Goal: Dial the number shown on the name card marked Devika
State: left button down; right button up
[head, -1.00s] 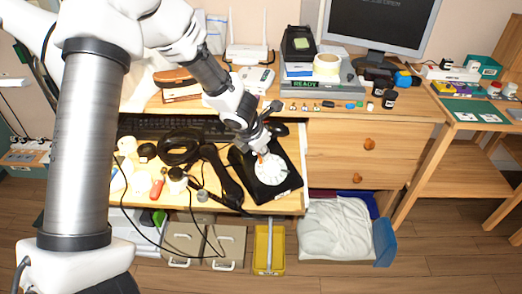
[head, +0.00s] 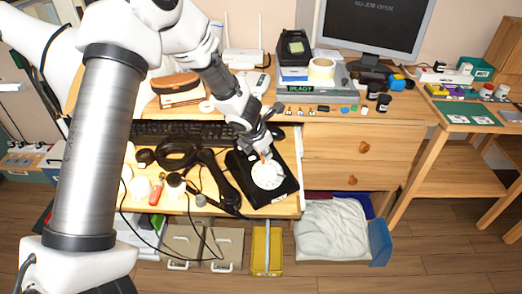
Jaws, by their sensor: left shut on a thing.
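A black desk phone (head: 285,191) with a round white dial (head: 268,175) sits on the low drawer-like surface. Its black handset (head: 222,184) lies off the base, to the left. My left gripper (head: 264,153) is over the dial's upper edge, shut on a small orange thing (head: 264,157) whose tip is at or just above the dial; contact cannot be told. The fingers and the orange thing are too small to see clearly. The dial's digits are not readable. No card with the name Devika can be read. My right gripper is not in view.
A black keyboard (head: 178,130) lies behind the phone. Coiled black cable (head: 177,154) and small items, including a red-handled tool (head: 156,193), lie left. A monitor (head: 375,24), a grey box reading READY (head: 328,86) and several small items stand on the desk behind. A side table (head: 462,117) is right.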

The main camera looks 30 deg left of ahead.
pick_arm(q)
jog(key=shift+w, duration=0.1)
jog(key=shift+w+d+p, duration=0.3)
jog(key=shift+w+d, duration=0.1)
jog(key=shift+w, duration=0.05)
dwell(0.4)
jog(key=shift+w+d+f, duration=0.15)
jog(key=shift+w+d, duration=0.2)
jog(key=shift+d, duration=0.15)
jog(key=shift+w+d+f, duration=0.15)
jog(key=shift+d+f, duration=0.05)
jog(key=shift+d, duration=0.4)
